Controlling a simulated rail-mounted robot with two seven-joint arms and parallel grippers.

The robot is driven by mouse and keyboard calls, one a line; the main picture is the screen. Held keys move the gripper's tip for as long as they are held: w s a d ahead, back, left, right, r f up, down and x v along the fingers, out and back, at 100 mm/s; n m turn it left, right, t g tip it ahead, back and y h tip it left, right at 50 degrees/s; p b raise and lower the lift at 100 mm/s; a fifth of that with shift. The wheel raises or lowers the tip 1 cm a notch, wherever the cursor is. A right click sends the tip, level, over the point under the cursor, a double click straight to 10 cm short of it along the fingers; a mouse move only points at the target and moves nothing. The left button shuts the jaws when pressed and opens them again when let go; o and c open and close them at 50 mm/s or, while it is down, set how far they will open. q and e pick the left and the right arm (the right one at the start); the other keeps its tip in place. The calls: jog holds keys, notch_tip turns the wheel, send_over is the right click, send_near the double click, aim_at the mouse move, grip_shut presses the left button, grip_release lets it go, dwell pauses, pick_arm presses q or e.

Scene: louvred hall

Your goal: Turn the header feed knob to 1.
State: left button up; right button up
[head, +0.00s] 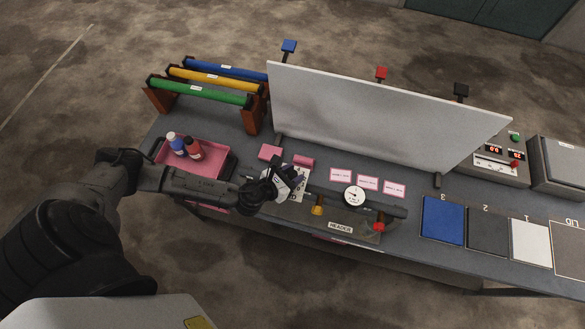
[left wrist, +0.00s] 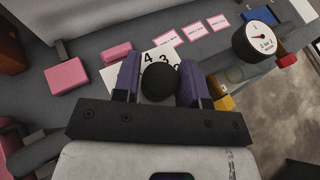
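The header feed knob (left wrist: 160,83) is a round black knob on a white dial card (left wrist: 150,57). The figures 4 and 3 and part of another show above it in the left wrist view. My left gripper (left wrist: 159,80) has its two purple fingers on either side of the knob, with no clear gap, so it looks shut on it. In the head view my left gripper (head: 284,181) covers the knob, and part of the dial card (head: 302,186) shows beside it. I cannot see which figure the knob points to. My right gripper is not in view.
A gauge (head: 354,196), a yellow valve handle (head: 317,210) and a red one (head: 379,227) stand right of the knob. Pink blocks (head: 270,152) lie behind it. A pink tray (head: 213,157) with bottles is at left. A white panel (head: 380,115) stands behind.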

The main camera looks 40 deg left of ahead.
pick_arm(q)
jog(key=o, duration=0.3)
jog(key=shift+s, duration=0.1)
jog(key=shift+b+v, duration=1.15)
jog(key=shift+v, duration=5.7)
